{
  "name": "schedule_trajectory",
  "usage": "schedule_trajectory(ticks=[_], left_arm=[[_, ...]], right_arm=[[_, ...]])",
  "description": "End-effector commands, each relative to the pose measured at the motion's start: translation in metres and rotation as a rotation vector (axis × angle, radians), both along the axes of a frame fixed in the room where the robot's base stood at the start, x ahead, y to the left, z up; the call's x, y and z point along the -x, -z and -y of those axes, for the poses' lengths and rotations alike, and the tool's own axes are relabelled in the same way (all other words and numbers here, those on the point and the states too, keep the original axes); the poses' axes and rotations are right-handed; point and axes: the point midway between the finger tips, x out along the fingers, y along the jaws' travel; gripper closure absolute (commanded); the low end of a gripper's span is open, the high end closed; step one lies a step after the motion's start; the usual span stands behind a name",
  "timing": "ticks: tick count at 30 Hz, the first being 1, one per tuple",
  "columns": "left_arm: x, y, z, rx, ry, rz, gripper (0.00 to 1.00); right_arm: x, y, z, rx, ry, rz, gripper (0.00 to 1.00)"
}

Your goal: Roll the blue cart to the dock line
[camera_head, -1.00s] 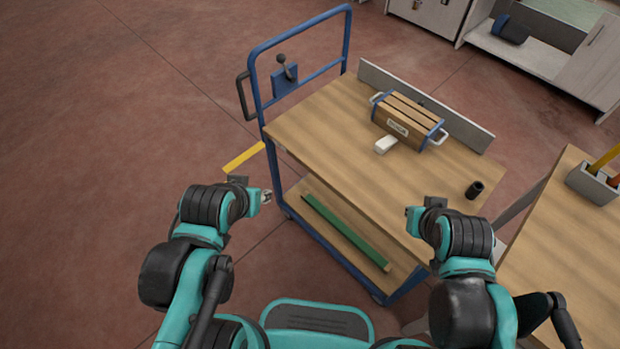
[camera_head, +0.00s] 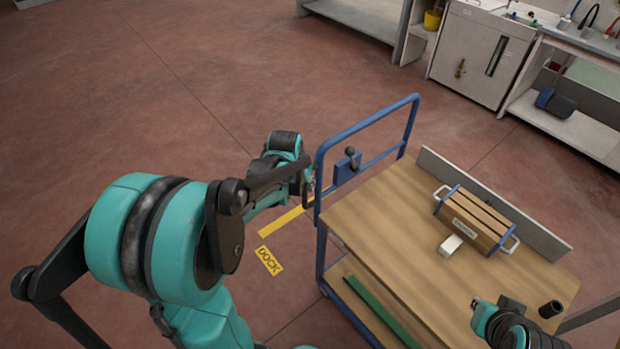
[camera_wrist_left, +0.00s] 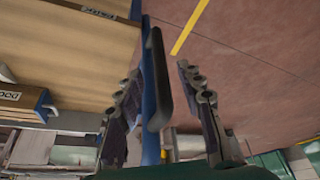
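The blue cart (camera_head: 322,250) has a wooden top (camera_head: 400,235), a lower shelf and a blue push frame (camera_head: 365,125) at its left end. A lever sits on a blue plate (camera_head: 347,167) on that frame. My left gripper (camera_head: 308,192) is at the frame's outer side. In the left wrist view its fingers (camera_wrist_left: 162,115) are spread on both sides of the black grip bar (camera_wrist_left: 158,80), with gaps visible. The yellow dock line (camera_head: 283,219) is on the floor left of the cart, beside a DOCK label (camera_head: 269,260). My right gripper (camera_head: 497,308) is over the cart's right part; its fingers are unclear.
On the cart top are a wooden slatted box (camera_head: 476,218), a white block (camera_head: 450,245) and a black cup (camera_head: 550,309). A green bar (camera_head: 380,312) lies on the lower shelf. Cabinets (camera_head: 480,50) stand at the back. The floor to the left is clear.

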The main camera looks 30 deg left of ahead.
Motion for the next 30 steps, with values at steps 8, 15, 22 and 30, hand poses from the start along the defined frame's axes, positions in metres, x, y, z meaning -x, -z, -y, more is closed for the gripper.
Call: schedule_trajectory(ticks=[8,15,22,30], left_arm=[[-0.014,0.036,-0.005,0.0,-0.002,-0.002,0.62],[-0.027,0.067,-0.007,0.0,-0.002,-0.002,0.62],[-0.03,0.074,-0.008,0.0,-0.002,-0.002,0.62],[-0.03,0.073,-0.008,0.0,-0.002,-0.002,0.89]], right_arm=[[0.0,0.018,0.0,0.0,0.0,0.0,1.0],[0.0,0.032,0.0,0.0,0.0,0.0,1.0],[0.0,0.034,0.0,0.0,0.0,0.0,1.0],[0.0,0.033,0.0,0.0,0.0,0.0,1.0]])
